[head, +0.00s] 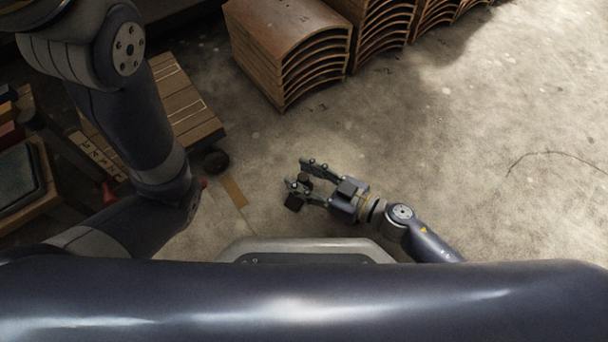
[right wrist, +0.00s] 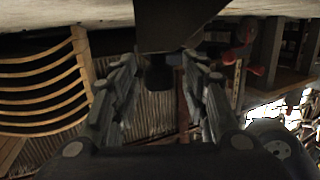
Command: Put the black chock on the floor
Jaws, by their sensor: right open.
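My right gripper (head: 297,172) is open low in the middle of the head view, its fingers pointing left. A small black block, apparently the black chock (head: 295,204), shows beside and partly behind its lower finger. Another dark patch shows between the fingers; I cannot tell if it is the same piece. In the right wrist view a dark shape (right wrist: 168,22) lies at the top centre beyond the spread fingers (right wrist: 160,88). I cannot tell whether the chock touches the floor (head: 440,130). My left arm crosses the left of the head view; its gripper is out of sight.
Stacks of curved wooden pieces (head: 290,45) stand at the back. A slatted wooden platform (head: 180,105) and a bin (head: 40,180) are at the left. A flat tan strip (head: 234,191) lies on the floor left of the gripper.

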